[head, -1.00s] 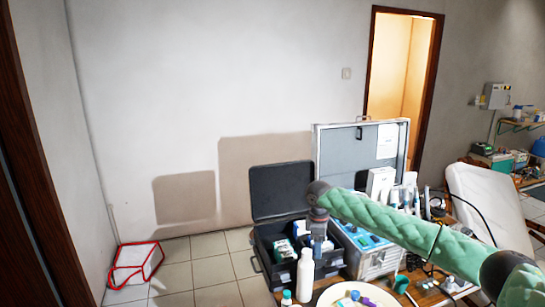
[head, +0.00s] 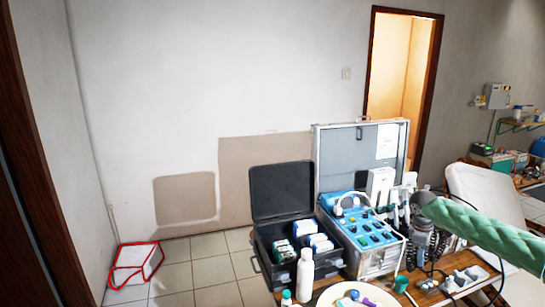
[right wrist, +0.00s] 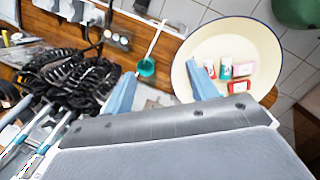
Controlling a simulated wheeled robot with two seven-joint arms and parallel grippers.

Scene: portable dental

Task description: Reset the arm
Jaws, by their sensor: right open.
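My right arm (head: 470,222) is green and comes in from the right edge of the head view. My right gripper (head: 424,245) hangs below its end, over the right part of the table and to the right of the silver case. In the right wrist view its two blue fingers (right wrist: 163,90) stand well apart with nothing between them. My left gripper is not in view.
An open black case (head: 283,190) with small boxes stands left of the open silver case (head: 335,150) with its blue knob panel. A white bottle (head: 305,272) stands in front. Black coiled cables (right wrist: 75,85) lie near my gripper. Floor left of the table is mostly clear.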

